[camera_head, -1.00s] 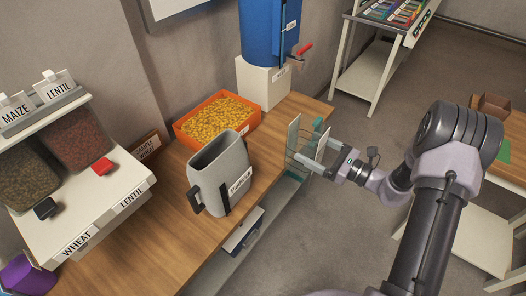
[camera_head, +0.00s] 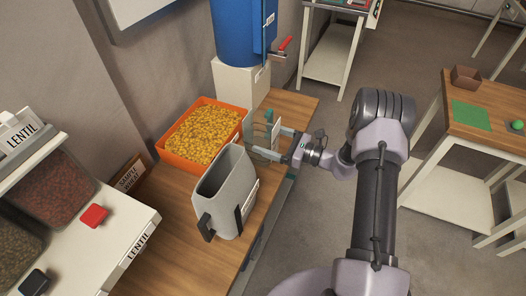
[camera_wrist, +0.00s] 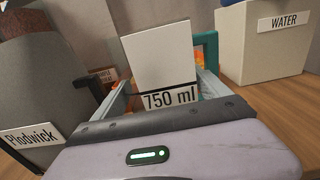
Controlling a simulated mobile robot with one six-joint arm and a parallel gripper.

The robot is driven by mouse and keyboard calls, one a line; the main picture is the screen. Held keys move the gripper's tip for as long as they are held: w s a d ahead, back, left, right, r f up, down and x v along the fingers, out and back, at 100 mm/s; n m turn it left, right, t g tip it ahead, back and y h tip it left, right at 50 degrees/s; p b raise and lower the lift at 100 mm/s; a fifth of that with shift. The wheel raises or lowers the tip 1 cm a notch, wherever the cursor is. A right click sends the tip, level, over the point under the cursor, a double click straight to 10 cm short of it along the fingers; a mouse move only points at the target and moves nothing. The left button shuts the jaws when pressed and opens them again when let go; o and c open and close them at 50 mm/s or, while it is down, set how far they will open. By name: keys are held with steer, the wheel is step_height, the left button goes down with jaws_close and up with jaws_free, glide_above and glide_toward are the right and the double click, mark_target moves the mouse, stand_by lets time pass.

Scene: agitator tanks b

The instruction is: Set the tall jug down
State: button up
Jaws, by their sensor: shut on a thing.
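The tall jug (camera_head: 261,131) looks clear and pale with a teal handle. In the wrist view it shows as a pale panel (camera_wrist: 158,50) with a "750 ml" label, a teal handle at its right. My gripper (camera_head: 266,146) is shut on the jug, one finger on each side. The jug is upright over the far part of the wooden bench (camera_head: 288,108), right of the orange tray. I cannot tell whether its base touches the wood.
A grey Plodwick container (camera_head: 228,190) stands on the bench just nearer than the jug. The orange tray (camera_head: 172,162) holds yellow grains. A blue tank (camera_head: 243,30) on a white WATER block (camera_head: 240,84) stands behind. Bare wood lies along the bench's right edge.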

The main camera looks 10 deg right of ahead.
mark_target(274, 149)
steer(key=shift+a+f+b, duration=0.1)
steer(key=shift+f+b, duration=0.6)
steer(key=shift+f, duration=1.3)
steer(key=o, duration=1.9)
steer(key=shift+r, duration=0.15)
